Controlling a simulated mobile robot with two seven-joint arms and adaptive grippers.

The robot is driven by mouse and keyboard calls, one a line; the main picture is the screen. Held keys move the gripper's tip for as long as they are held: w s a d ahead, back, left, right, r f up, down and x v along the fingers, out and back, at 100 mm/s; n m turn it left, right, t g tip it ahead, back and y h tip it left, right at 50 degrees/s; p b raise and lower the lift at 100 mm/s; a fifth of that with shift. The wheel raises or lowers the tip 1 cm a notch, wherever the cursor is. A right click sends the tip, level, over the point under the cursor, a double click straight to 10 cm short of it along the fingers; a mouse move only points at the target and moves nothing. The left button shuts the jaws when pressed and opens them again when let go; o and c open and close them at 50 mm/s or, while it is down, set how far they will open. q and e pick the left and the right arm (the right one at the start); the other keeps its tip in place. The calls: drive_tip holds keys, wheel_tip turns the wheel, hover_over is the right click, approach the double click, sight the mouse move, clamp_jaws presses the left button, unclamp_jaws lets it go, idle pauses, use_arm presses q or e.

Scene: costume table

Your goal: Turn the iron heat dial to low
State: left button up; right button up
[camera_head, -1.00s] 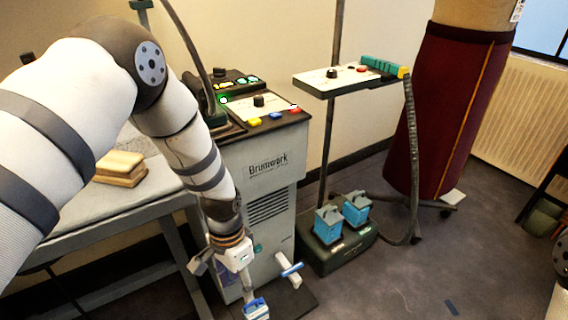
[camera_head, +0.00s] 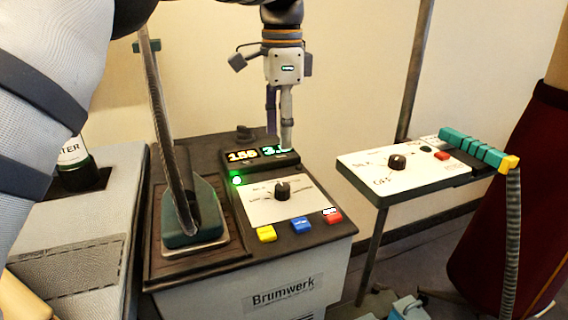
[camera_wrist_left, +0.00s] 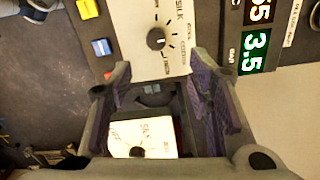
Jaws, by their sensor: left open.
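A black dial (camera_head: 282,190) sits on the white panel (camera_head: 262,208) atop the Brumwerk station. In the left wrist view, the same dial (camera_wrist_left: 157,38) lies beyond the fingertips, its panel marked "Silk". A green iron (camera_head: 190,222) rests on a dark pad left of that panel. A second black dial (camera_head: 397,162) is on a separate white panel (camera_head: 360,178) at right. My left gripper (camera_head: 280,140) points down above the back of the station, behind the dial and apart from it. Its fingers (camera_wrist_left: 160,85) are spread and empty. My right gripper is out of view.
A lit display (camera_head: 260,157) stands behind the dial, partly covered by my left gripper. Yellow (camera_head: 266,233), blue (camera_head: 300,225) and red (camera_head: 331,215) buttons line the front edge. The iron's cord (camera_head: 160,120) rises at left. A teal-handled hose (camera_head: 475,150) lies at right.

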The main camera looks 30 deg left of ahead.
sight(283, 185)
use_arm(q)
drive_tip(key=f, duration=1.1)
drive_tip(key=shift+s+d+f+p, duration=0.2)
drive_tip(key=shift+s+f+p, duration=0.1)
drive_tip(key=shift+f, duration=0.1)
drive_tip(key=shift+w, duration=0.1)
clamp_jaws()
